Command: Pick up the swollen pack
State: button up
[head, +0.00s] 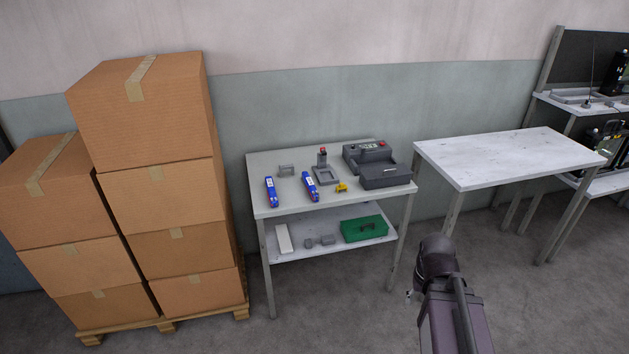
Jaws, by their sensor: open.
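Two blue packs with white markings lie on the top of the grey table against the wall in the head view. One blue pack (271,192) is at the left, near the front edge. The other blue pack (310,186) lies to its right, beside a grey open tray. At this size I cannot tell which of them is swollen. Part of my arm shows at the lower right, in front of the table and apart from it. My gripper itself cannot be made out.
The table top (345,207) also holds a dark grey case (383,175), a yellow item (341,188) and a grey tray (326,175). A green box (364,229) is on the lower shelf. Stacked cartons (160,130) stand left; a bare white table (500,158) stands right.

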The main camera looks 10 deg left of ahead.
aim_at(309, 183)
jog(key=u, duration=0.15)
jog(key=i, duration=1.1)
jog(key=u, duration=0.65)
